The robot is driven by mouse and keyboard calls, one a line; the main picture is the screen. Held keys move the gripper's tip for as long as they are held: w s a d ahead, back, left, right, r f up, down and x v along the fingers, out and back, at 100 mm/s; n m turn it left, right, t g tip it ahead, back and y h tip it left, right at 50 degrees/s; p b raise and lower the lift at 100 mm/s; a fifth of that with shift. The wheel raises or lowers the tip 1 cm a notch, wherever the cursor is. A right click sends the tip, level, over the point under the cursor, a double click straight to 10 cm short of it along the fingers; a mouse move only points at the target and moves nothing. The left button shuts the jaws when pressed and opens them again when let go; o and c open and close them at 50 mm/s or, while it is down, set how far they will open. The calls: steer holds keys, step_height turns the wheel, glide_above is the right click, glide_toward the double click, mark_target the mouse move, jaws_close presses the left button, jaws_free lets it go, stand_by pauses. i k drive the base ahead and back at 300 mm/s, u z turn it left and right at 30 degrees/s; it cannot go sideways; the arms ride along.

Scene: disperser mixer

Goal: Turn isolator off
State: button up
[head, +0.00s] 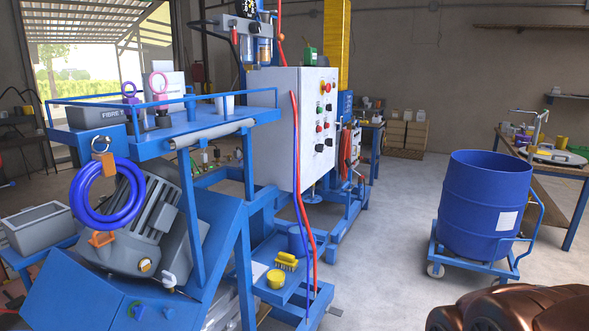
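A light grey control cabinet (270,140) stands in the middle of the blue machine frame, with its control face turned to the right. A red and yellow switch (325,87) sits near the top of that face and looks like the isolator. Its handle position is too small to tell. Several red, green and dark buttons or knobs sit below it on the same face. My gripper is not in view. Only a coppery part of my arm shows at the bottom right, far from the cabinet.
A blue drum (486,205) stands on a wheeled blue trolley (470,266) at the right. Red and blue hoses (299,190) hang in front of the cabinet. A low blue shelf holds a yellow brush (286,261) and yellow tub (276,279). Floor between machine and drum is clear.

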mark_target(319, 148)
steer(key=z, duration=1.15)
steer(key=i, duration=1.1)
steer(key=u, duration=1.5)
